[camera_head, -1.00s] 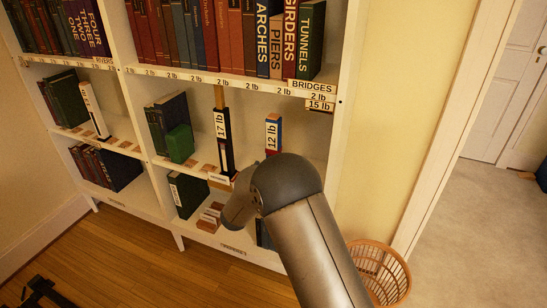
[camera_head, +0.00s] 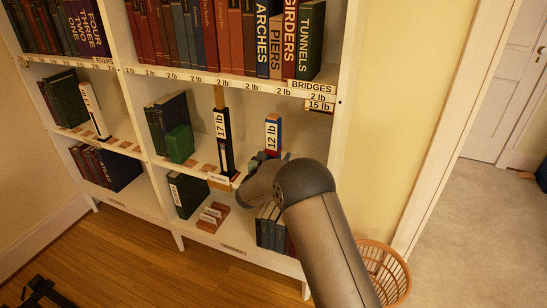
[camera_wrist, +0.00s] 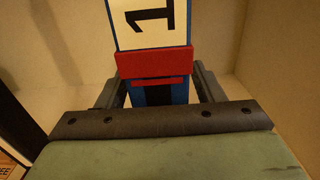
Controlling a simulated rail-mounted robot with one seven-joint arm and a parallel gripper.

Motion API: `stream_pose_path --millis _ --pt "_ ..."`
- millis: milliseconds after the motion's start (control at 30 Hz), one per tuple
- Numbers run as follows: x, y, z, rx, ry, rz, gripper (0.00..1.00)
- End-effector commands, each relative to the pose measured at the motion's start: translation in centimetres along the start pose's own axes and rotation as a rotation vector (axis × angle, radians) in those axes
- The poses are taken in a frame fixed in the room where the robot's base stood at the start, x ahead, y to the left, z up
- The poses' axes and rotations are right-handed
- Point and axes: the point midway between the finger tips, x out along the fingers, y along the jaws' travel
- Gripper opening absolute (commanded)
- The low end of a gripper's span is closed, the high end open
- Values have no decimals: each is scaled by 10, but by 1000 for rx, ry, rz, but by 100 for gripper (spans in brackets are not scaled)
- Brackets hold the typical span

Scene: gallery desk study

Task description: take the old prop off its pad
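The frames do not show which one is the old prop. My gripper (camera_wrist: 155,92) is at the 12 lb prop, one finger on each side of its lower part. The fingers look open, with contact not clear. The foot of this prop and any pad under it are hidden.
The shelf above (camera_head: 230,80) holds a row of books and 2 lb labels. Green and dark books (camera_head: 175,130) stand left of the 17 lb prop. A wicker basket (camera_head: 385,270) stands on the floor at right.

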Motion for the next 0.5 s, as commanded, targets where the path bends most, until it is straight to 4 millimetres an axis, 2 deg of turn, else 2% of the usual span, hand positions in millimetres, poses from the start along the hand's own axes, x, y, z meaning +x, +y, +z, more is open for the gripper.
stream_pose_path --millis 33,100,200,500 --pt "0 0 0 0 0 0 46" --pt "0 0 0 0 0 0 26" --pt "0 0 0 0 0 0 3" --pt "0 0 4 2 -3 -1 4"
